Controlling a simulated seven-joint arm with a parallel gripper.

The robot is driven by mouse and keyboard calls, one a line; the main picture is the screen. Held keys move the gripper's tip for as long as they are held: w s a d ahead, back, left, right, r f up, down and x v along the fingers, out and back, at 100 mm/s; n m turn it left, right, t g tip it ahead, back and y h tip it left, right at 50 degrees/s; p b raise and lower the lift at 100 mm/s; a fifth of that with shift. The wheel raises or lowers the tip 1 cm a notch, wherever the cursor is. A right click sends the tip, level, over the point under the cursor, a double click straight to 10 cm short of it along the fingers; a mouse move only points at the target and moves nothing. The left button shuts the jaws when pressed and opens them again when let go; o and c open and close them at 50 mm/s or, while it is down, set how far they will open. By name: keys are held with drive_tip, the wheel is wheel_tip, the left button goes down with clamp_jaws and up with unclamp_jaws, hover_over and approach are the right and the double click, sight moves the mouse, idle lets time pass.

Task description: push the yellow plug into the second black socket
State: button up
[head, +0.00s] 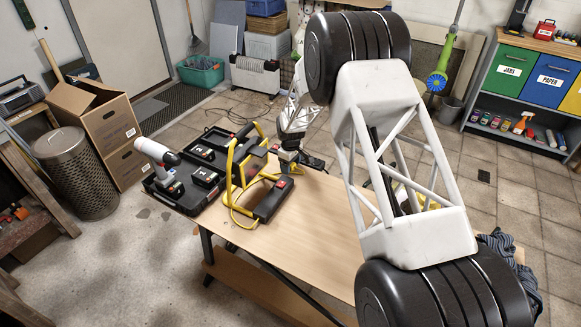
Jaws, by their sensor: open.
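My gripper (289,155) points down over the far part of the wooden table (325,215); it is small here and partly merges with dark items behind it. A yellow frame (236,160) with a looped yellow cable stands left of it. A black box with a red switch (272,200) lies in front of it. I cannot make out the yellow plug for certain. Black items (312,161) lie by my gripper near the table's far edge; I cannot tell which is the second black socket.
My arm hides much of the table's right side. The table's front middle is bare. Dark cables (238,116) lie on the floor behind.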

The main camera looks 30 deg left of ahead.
drive_tip(key=c, duration=1)
drive_tip(key=shift+o, duration=0.2)
drive_tip(key=shift+r, duration=0.1)
drive_tip(key=shift+r, duration=0.7)
drive_tip(key=shift+s+d+r, duration=0.15)
drive_tip(key=shift+r, duration=0.4)
drive_tip(key=shift+s+d+r, duration=0.15)
drive_tip(key=shift+r, duration=0.4)
drive_tip(key=s+d, duration=0.3)
drive_tip(key=s+d+r, duration=0.1)
drive_tip(key=s+d, duration=0.2)
drive_tip(key=s, duration=0.1)
drive_tip(key=s+d, duration=0.3)
drive_tip(key=s, duration=0.1)
drive_tip(key=shift+s+d+r, duration=0.15)
drive_tip(key=shift+s+d, duration=0.1)
drive_tip(key=shift+d, duration=0.15)
drive_tip(key=shift+w, duration=0.1)
drive_tip(key=shift+n, duration=0.5)
drive_tip(key=w+a+r, duration=0.1)
drive_tip(key=w+a, duration=0.2)
drive_tip(key=w, duration=0.3)
drive_tip(key=w+a+r, duration=0.1)
drive_tip(key=w+a, duration=0.2)
drive_tip(key=w, duration=0.4)
drive_tip(key=w+a+r, duration=0.1)
drive_tip(key=w+a, duration=0.2)
drive_tip(key=w, duration=0.4)
drive_tip(key=shift+a+r, duration=0.1)
drive_tip(key=shift+a, duration=0.2)
